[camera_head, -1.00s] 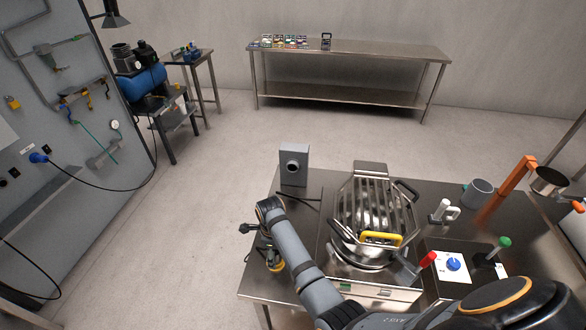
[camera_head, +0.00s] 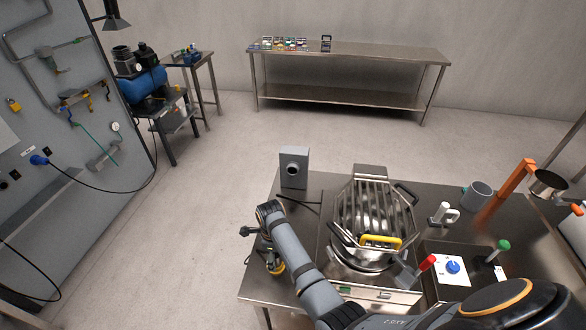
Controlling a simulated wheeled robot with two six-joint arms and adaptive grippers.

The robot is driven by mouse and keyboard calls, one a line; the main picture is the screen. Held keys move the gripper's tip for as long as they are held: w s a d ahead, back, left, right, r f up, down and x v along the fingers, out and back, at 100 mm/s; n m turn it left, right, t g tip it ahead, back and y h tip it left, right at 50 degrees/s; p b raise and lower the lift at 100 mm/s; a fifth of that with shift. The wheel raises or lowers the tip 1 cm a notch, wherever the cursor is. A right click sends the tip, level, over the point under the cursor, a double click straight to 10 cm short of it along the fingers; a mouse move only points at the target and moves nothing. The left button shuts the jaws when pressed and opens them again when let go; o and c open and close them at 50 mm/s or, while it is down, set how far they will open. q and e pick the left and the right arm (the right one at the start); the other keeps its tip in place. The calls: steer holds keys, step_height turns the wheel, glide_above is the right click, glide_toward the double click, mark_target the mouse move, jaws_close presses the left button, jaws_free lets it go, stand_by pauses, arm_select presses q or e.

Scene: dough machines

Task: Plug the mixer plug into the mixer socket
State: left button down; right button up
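A grey upright box with a round dark opening on its front (camera_head: 294,168) stands at the back left corner of the steel table; it looks like a socket. A thin black cable (camera_head: 300,196) lies on the table just in front of it. The mixer (camera_head: 372,215), with a barred guard and a yellow handle, stands to the right. No mixer plug can be made out. My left gripper is not in view.
A wall panel at left has a blue plug (camera_head: 38,160) on a black cable, with dark sockets nearby. A control box with a blue knob (camera_head: 453,267), a white-handled tool (camera_head: 440,213) and a grey pot (camera_head: 477,195) are on the table's right.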

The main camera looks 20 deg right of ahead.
steer(key=shift+p, duration=0.4)
jaws_close()
steer(key=c, duration=0.7)
jaws_free()
steer(key=c, duration=0.6)
steer(key=shift+r+p, duration=0.35)
steer(key=shift+p, duration=0.05)
